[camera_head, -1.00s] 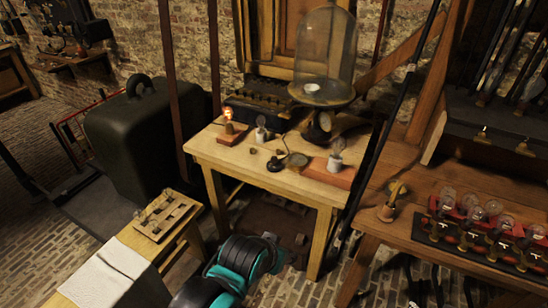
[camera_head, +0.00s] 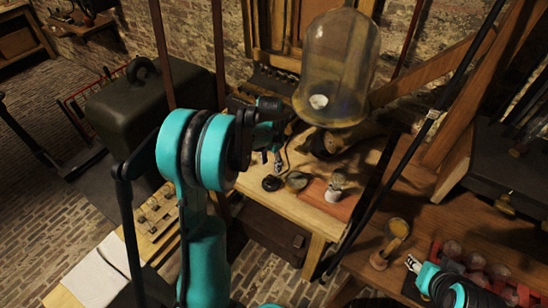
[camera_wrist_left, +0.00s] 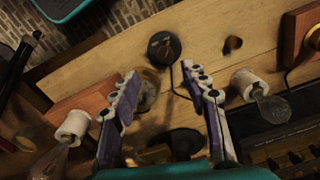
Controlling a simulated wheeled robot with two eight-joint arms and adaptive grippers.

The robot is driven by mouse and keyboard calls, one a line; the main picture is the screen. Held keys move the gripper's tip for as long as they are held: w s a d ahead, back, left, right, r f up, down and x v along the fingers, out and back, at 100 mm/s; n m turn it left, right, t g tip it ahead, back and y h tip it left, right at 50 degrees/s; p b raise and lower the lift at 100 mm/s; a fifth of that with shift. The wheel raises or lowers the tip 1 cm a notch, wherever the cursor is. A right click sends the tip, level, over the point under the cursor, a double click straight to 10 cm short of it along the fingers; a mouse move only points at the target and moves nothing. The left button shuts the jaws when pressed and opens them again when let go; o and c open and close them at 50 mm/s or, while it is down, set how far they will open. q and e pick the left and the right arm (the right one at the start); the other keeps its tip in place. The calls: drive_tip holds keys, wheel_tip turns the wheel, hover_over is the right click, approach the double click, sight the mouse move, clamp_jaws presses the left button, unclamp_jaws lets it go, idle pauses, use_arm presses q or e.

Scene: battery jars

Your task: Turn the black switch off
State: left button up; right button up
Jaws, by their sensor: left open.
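A small round black switch (camera_head: 271,183) sits on the pale wooden table (camera_head: 312,214). In the left wrist view the switch (camera_wrist_left: 164,47) lies just beyond my fingertips, with a dark wire running from it. My left gripper (camera_head: 272,156) hangs over the table, close to the switch in the head view. In the left wrist view the left gripper (camera_wrist_left: 161,75) is open and empty, its two fingers well apart. My right gripper (camera_head: 412,264) shows at the lower right; its finger opening is too small to tell.
A brass disc (camera_head: 297,181) stands beside the switch. White sockets with clear bulbs stand nearby, one on a reddish board (camera_head: 337,181) and another at right in the wrist view (camera_wrist_left: 243,83). A large glass dome (camera_head: 340,65) rises at the table's back. A dark case (camera_head: 125,115) stands left.

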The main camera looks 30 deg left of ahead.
sight(270, 177)
use_arm(q)
drive_tip(key=shift+w+a+f, duration=0.25)
drive_tip(key=shift+w+a, duration=0.1)
drive_tip(key=shift+w, duration=0.05)
drive_tip(key=shift+w+a+f, duration=0.1)
drive_tip(key=shift+f, duration=0.2)
wheel_tip(270, 177, down, 7)
drive_tip(key=shift+f+b, duration=0.15)
drive_tip(key=shift+b, duration=0.95)
use_arm(e)
drive_tip(key=shift+w+f, duration=0.2)
drive_tip(key=shift+f, duration=0.65)
use_arm(q)
clamp_jaws()
